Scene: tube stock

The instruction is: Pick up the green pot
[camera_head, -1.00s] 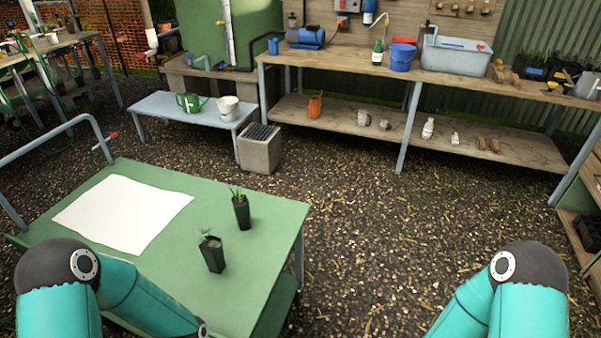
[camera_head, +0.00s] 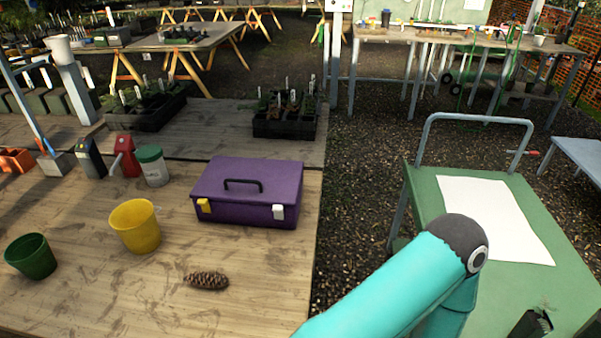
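The green pot (camera_head: 31,257) is a small dark green, open-topped pot at the left of the wooden bench, near the left picture edge. It stands upright, and a yellow pot (camera_head: 136,226) stands to its right. A teal arm of mine reaches in from the bottom middle over the gap between the bench and the green table, well to the right of the green pot.
The wooden bench (camera_head: 120,290) also holds a purple toolbox (camera_head: 247,192), a pine cone (camera_head: 207,281), a white container with a green lid (camera_head: 152,166) and seedling trays (camera_head: 284,114). A green table (camera_head: 440,215) with a railing and white sheet (camera_head: 492,218) stands at right.

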